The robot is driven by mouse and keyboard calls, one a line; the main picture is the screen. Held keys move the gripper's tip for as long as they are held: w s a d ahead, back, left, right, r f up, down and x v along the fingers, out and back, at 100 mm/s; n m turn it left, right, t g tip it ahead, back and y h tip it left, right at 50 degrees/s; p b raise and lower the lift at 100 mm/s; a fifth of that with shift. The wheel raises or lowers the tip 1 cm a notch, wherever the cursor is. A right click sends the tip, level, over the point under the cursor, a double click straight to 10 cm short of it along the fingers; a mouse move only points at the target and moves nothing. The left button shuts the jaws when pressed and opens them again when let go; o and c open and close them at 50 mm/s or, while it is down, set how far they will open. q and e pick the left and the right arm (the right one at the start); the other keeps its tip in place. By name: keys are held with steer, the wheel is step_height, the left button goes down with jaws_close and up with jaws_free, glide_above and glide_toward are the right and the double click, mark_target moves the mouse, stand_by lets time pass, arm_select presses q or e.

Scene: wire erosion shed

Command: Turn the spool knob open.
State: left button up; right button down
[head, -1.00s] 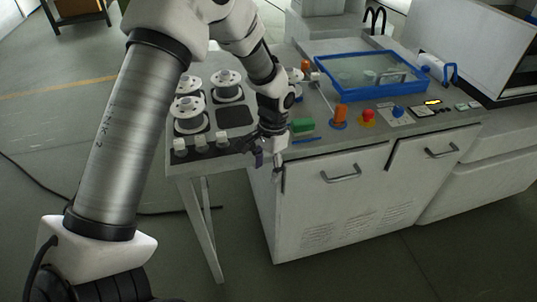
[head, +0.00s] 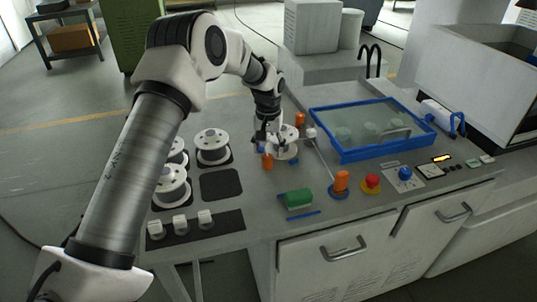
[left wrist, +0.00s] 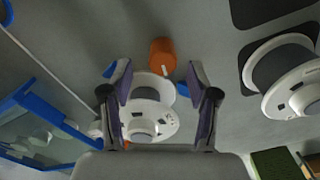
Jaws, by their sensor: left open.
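A white spool (head: 284,148) stands toward the back of the grey worktop, partly hidden by my left gripper (head: 265,143). In the left wrist view the spool (left wrist: 163,87) shows between and beyond the finger pads, with a round grey-white knob (left wrist: 140,128) on its near face. The knob's turned position cannot be told. My left gripper (left wrist: 160,85) is open, its two fingers either side of the spool, with no clear contact. My right gripper is not in view.
Orange cylinders (head: 267,162) (head: 300,119) stand close to the spool. A blue-framed tank (head: 345,155) lies to the right. Other white spools (head: 213,146) stand on dark pads at left. A green block (head: 298,198) and a red button (head: 372,181) sit near the front edge.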

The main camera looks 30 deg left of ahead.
mark_target(268, 156)
arm_select(q)
steer(key=f, duration=0.3)
steer(key=a+f, duration=0.1)
steer(key=f, duration=0.1)
steer(key=shift+w+f+p, duration=0.3)
steer(key=shift+w+p, duration=0.05)
steer(key=shift+w, duration=0.05)
steer(key=shift+s+d+r, duration=0.2)
steer(key=shift+r, duration=0.05)
steer(key=shift+s+d+r, duration=0.1)
steer(key=c, duration=0.5)
jaws_close()
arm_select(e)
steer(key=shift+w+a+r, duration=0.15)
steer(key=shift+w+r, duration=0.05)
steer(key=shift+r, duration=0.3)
